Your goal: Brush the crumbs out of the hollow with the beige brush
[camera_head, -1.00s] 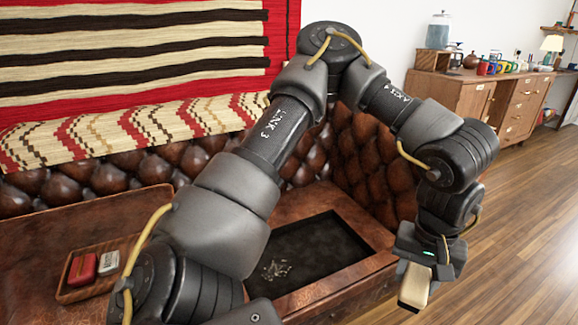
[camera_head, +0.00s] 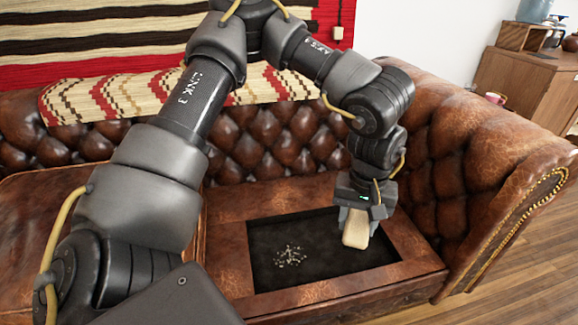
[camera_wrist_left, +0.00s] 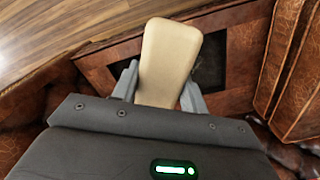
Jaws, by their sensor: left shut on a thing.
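My left gripper (camera_head: 365,213) is shut on the beige brush (camera_head: 356,229). In the head view the brush hangs in front of the right part of the hollow (camera_head: 335,262); I cannot tell whether it touches anything. The hollow is a dark, rectangular recess in the brown leather seat. Pale crumbs (camera_head: 290,256) lie scattered in its left half, to the left of the brush. In the left wrist view the brush (camera_wrist_left: 168,58) stands out between both fingers and covers part of the dark hollow (camera_wrist_left: 211,62). My right gripper is not in view.
A leather rim (camera_head: 325,292) surrounds the hollow. The tufted backrest (camera_head: 265,145) rises behind it and the rolled armrest (camera_head: 490,170) stands at right. A wooden cabinet (camera_head: 520,85) is at the far right. My left arm hides part of the seat at left.

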